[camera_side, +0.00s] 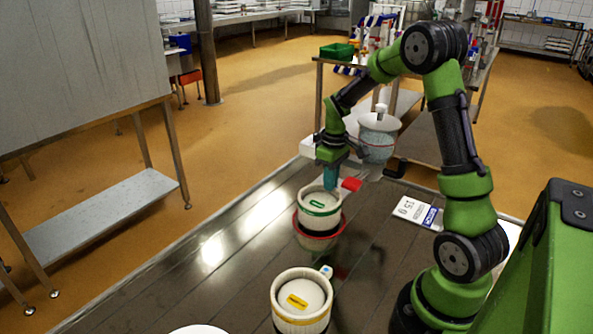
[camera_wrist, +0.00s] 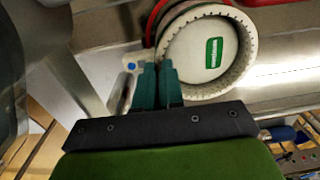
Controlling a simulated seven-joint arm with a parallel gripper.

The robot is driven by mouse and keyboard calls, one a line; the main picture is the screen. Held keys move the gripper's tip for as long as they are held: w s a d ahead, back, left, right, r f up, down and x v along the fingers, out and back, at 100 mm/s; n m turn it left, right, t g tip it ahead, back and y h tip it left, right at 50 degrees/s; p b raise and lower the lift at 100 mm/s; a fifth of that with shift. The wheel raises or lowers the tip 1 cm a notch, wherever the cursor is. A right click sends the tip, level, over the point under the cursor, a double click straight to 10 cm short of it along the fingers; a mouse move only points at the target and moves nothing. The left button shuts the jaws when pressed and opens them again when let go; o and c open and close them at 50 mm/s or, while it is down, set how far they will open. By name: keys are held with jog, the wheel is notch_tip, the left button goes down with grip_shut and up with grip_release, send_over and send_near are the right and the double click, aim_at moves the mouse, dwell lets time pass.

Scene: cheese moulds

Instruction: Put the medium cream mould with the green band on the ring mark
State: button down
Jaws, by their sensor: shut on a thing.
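The cream mould with the green band (camera_side: 319,213) is upright, with a green label on its pale top. In the wrist view the mould (camera_wrist: 202,55) shows from above, its wall at the fingertips. My gripper (camera_side: 330,184) is shut on the mould's far rim; its teal fingers (camera_wrist: 158,70) close together at the wall. A red-rimmed vessel (camera_side: 318,242) is directly below or around the mould's base; I cannot tell whether they touch. I cannot make out a ring mark in either view.
A cream mould with a yellow band (camera_side: 300,302) stands nearer the camera. A white printed card (camera_side: 417,212) lies to the right. A pale round thing (camera_side: 198,330) is cut off at the bottom edge. The dark metal tabletop left of the moulds is clear.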

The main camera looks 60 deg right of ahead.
jog(key=c, duration=1.3)
grip_release()
jog(key=shift+o, duration=0.2)
notch_tip(320, 180, up, 12)
jog(key=s+a+r+m+t, duration=0.1)
jog(key=s+a+t, duration=0.1)
jog(key=s+a, duration=0.2)
jog(key=s+a+r+m+t+y, duration=0.1)
jog(key=s+a, duration=0.3)
jog(key=a, duration=0.7)
jog(key=s+a+r+m+t, duration=0.2)
jog(key=s+a+r+t, duration=0.1)
jog(key=a, duration=0.4)
jog(key=shift+s+a+t+y, duration=0.2)
jog(key=shift+s+t+y, duration=0.2)
jog(key=shift+s+t, duration=0.15)
jog(key=shift+w, duration=0.1)
